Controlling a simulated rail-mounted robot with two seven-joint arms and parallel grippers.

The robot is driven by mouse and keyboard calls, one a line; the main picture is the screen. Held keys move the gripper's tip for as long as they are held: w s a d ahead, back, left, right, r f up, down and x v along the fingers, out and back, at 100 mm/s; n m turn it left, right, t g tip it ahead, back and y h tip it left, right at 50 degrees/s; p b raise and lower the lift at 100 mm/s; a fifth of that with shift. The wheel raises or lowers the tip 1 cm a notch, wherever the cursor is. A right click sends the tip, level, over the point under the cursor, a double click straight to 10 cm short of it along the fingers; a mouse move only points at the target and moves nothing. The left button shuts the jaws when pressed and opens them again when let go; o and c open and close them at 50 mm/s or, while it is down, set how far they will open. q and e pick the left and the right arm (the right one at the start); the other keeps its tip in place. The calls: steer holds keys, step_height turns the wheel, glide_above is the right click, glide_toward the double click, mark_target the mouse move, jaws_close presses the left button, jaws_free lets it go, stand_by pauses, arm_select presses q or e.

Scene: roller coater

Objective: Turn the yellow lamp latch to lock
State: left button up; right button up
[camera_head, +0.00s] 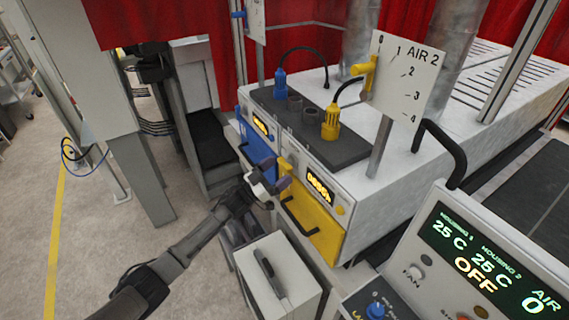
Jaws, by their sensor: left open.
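The yellow lamp housing (315,222) is the right one of two drawer-like units on the front of the white machine, with a black handle and a lit display (318,188). My left gripper (277,182) is open at the upper left corner of the yellow front, near the gap between the yellow and blue units. The yellow latch (287,165) shows only in part there, and the gripper hides the rest. I cannot tell whether the fingers touch it. My right gripper is not in view.
The blue lamp unit (256,145) sits left of the yellow one. A yellow plug (331,122) and a blue plug (280,84) stand on top. A white cabinet (278,275) stands below, and a control panel (480,265) fills the lower right.

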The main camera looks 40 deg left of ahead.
mark_target(288, 163)
arm_select(q)
steer(key=shift+x, duration=1.5)
steer(key=c, duration=0.9)
steer(key=shift+c, duration=0.2)
